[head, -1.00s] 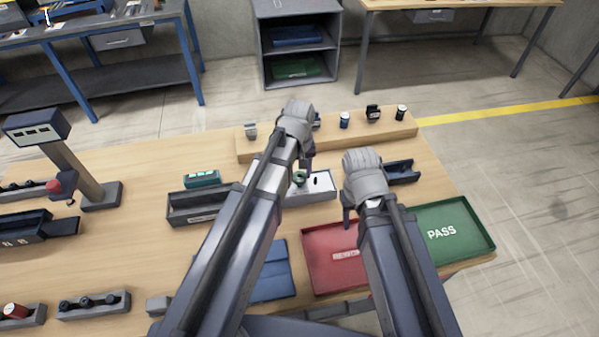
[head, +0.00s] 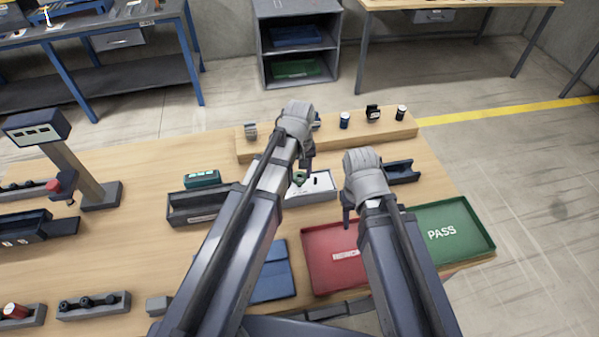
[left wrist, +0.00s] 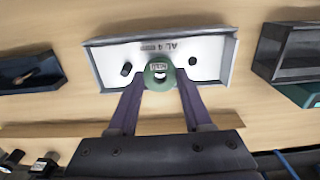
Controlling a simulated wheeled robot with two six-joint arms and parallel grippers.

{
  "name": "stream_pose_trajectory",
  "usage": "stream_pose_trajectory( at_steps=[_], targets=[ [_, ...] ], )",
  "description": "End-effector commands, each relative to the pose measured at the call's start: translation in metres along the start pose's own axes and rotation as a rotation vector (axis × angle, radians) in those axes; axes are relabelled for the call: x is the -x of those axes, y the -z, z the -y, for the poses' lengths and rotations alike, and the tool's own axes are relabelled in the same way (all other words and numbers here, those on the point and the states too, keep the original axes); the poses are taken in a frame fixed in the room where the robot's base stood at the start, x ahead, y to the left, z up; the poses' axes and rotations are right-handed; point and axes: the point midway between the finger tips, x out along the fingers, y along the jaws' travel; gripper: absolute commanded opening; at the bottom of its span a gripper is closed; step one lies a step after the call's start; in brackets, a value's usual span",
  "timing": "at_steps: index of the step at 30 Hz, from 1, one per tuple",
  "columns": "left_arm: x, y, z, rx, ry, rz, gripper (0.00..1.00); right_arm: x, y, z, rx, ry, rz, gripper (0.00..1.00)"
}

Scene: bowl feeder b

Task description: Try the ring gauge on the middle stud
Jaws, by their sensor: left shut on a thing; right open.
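My left gripper (left wrist: 159,84) is shut on the green ring gauge (left wrist: 160,75), which has a pale label and an open hole. The ring is over the middle of a white-floored grey tray (left wrist: 112,51), between two dark studs, one at the left (left wrist: 126,69) and one at the right (left wrist: 192,60). The middle stud is hidden by the ring or fingers; I cannot tell whether the ring is around it. In the head view the ring (head: 299,178) shows below my left gripper. My right gripper (head: 347,215) is open and empty above the red tray's back edge.
The red reject tray (head: 325,271) and green PASS tray (head: 482,246) lie at the front right. A wooden rack (head: 405,130) with small parts stands behind. A grey bin (head: 181,220) is left of the stud tray, a dark blue holder (head: 402,172) right of it.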

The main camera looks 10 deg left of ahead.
Motion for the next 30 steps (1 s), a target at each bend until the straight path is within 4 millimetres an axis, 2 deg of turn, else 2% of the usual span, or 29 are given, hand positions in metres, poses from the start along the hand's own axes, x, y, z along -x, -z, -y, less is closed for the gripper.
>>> stream_pose_trajectory(
  at_steps=[30],
  targets=[
    [-0.015, 0.0, 0.0, 0.0, 0.0, 0.0, 0.0, -0.015, 0.001, 0.001, 0.0, 0.0, 0.0, 0.5]
  ],
)
